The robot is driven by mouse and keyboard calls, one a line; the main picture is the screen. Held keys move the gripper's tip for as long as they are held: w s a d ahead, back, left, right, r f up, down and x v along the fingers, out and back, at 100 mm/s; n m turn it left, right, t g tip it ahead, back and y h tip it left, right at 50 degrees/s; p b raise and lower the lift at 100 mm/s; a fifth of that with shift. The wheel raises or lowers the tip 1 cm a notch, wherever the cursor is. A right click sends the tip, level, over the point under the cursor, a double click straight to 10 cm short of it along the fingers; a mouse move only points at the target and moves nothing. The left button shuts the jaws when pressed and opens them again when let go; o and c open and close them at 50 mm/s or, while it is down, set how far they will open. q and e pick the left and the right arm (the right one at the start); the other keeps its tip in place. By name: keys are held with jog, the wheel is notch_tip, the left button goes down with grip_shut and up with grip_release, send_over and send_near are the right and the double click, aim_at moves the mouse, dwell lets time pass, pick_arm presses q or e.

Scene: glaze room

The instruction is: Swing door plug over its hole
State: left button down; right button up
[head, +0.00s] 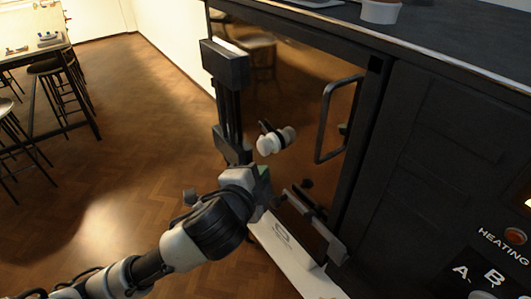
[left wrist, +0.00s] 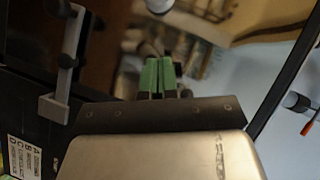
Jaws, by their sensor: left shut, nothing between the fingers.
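A white, rounded plug (head: 270,144) with a dark band sits on the front of the reflective brown door (head: 300,105) in the head view. A small dark round spot (head: 307,183) shows on the door below and right of it; I cannot tell if it is the hole. My left gripper (head: 263,174) is just below the plug in the head view, apart from it as far as I can tell. In the left wrist view its green fingertips (left wrist: 157,76) are together and empty. A white rounded piece (left wrist: 158,5), probably the plug, shows beyond them at the top edge. My right gripper is not in view.
A dark handle (head: 322,125) stands out from the door to the right of the plug. A dark cabinet front (head: 435,150) fills the right side. A worktable (head: 25,58) with stools (head: 62,85) stands far left. The wooden floor (head: 120,150) between is clear.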

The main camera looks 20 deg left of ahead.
pick_arm(q)
jog(key=p, duration=0.1)
send_near(269, 153)
jog(key=w+d+r, duration=0.2)
jog(key=w+d, duration=0.1)
jog(key=w, duration=0.1)
jog(key=shift+w+a+f, duration=0.6)
jog(key=shift+w+f, duration=0.2)
jog(key=shift+w, duration=0.1)
jog(key=shift+w+a+f+p, duration=0.3)
jog(key=shift+w+a+p, duration=0.05)
jog(key=shift+w+a, duration=0.1)
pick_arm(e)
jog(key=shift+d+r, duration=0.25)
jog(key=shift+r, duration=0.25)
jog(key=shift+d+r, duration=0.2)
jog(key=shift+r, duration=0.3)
pick_arm(q)
jog(key=shift+f, duration=0.1)
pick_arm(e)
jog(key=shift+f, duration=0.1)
pick_arm(q)
jog(key=shift+f+m+b, duration=0.3)
jog(key=shift+b, duration=0.25)
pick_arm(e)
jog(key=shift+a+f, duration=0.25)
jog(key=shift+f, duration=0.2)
